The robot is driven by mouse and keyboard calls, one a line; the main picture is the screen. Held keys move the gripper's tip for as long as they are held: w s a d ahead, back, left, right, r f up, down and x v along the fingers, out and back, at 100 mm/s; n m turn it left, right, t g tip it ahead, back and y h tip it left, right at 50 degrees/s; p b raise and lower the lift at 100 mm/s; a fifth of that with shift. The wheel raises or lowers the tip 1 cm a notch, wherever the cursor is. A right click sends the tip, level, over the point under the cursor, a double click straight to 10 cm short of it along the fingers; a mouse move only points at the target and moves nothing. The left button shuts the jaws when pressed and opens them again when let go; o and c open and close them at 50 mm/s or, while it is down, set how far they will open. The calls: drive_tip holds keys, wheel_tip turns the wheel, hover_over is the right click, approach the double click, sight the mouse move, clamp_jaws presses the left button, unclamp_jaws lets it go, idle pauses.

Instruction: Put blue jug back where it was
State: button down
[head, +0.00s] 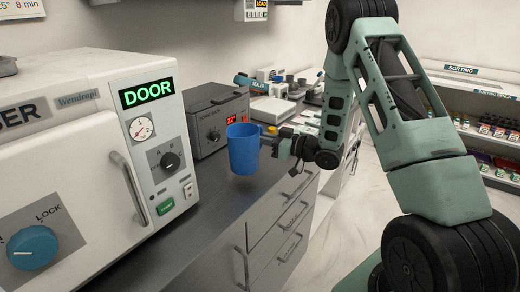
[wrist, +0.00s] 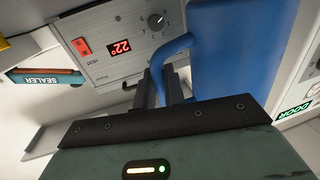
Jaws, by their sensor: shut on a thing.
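The blue jug (head: 243,149) is upright in the head view, in front of the counter's back machines and above or at the grey counter top; I cannot tell whether its base touches. My gripper (head: 272,146) is at the jug's right side, shut on its handle. In the wrist view the jug (wrist: 224,50) fills the upper right, and its curved handle (wrist: 170,50) runs to my gripper's fingers (wrist: 164,88). The fingertips are partly hidden by the handle.
A white autoclave-like machine (head: 75,120) with a DOOR display stands close on the left. A grey heater box (head: 215,118) with a red readout is behind the jug. Small equipment (head: 275,90) crowds the far counter. The counter top (head: 185,215) is bare at the front.

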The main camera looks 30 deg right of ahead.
sight(261, 146)
drive_tip(key=shift+f, duration=1.8)
drive_tip(key=c, duration=1.5)
unclamp_jaws()
drive_tip(key=shift+f, duration=0.1)
drive_tip(key=b+v, duration=0.2)
drive_tip(key=v, duration=1)
drive_tip(key=shift+b, duration=0.3)
